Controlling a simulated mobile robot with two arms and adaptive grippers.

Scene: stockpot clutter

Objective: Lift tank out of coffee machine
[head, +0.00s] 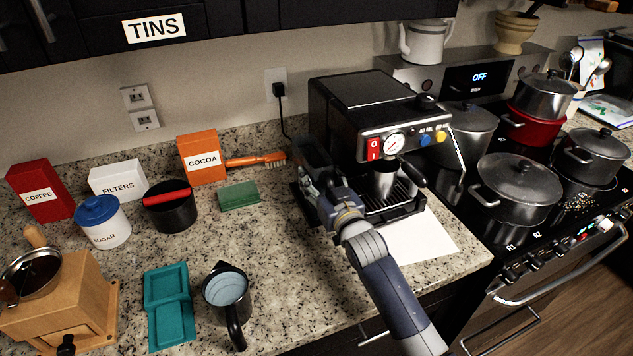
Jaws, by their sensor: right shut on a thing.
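The black coffee machine (345,95) stands on the granite counter against the back wall. Its front has a gauge, a red switch and coloured buttons, with a metal cup (384,183) under the spout. My right gripper (308,158) is at the machine's left side, its fingers dark against the black body. It is shut on the tank there, which is mostly hidden by the gripper and hard to tell from the machine. Whether the tank is raised cannot be seen. My left gripper is not in view.
A cocoa box (202,158), an orange brush (258,161) and a green sponge (238,196) lie left of the machine. A pitcher (226,292) and teal tray (167,305) stand nearer. Pots crowd the stove (515,235) at right. A black cabinet (300,10) hangs above.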

